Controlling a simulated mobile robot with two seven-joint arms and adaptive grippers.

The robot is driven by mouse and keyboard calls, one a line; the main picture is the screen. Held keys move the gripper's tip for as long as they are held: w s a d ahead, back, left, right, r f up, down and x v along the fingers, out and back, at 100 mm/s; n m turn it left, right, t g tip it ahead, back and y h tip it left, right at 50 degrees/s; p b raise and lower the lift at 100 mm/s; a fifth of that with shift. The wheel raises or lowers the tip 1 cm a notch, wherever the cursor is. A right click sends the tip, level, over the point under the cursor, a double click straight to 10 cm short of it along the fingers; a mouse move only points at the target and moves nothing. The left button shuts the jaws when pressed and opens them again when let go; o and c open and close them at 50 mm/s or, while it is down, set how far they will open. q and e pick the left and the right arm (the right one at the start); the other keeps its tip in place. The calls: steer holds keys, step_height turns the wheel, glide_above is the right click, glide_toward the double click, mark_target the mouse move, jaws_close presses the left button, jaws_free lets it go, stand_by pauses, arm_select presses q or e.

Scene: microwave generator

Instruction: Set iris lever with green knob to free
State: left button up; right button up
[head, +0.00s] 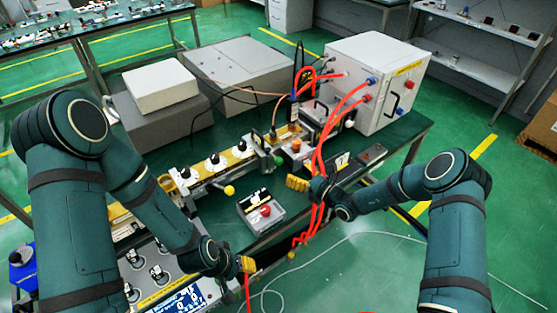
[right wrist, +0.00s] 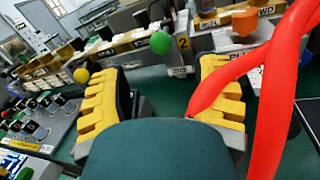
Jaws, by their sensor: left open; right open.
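The green knob (head: 278,160) of the iris lever shows on the near side of the yellow-topped rail in the head view. In the right wrist view the green knob (right wrist: 160,42) is beyond and between my open fingers, apart from them, near a yellow "2" label. My right gripper (head: 297,183) is open and empty, just in front of the rail; its yellow fingers also show in the right wrist view (right wrist: 160,82). My left gripper (head: 246,264) is open, low over the front area, away from the knob. The lever's exact position cannot be told.
Red cables (head: 321,150) hang beside my right gripper and cross its right finger in the wrist view. A yellow knob (head: 229,190) is left of the green one, an orange knob (head: 296,145) right. A small box with a red button (head: 265,211) sits in front. A white cabinet (head: 365,75) stands behind.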

mark_target(282, 163)
steer(key=x, duration=0.8)
steer(key=shift+w+a, duration=0.25)
steer(key=shift+c, duration=0.2)
jaws_close()
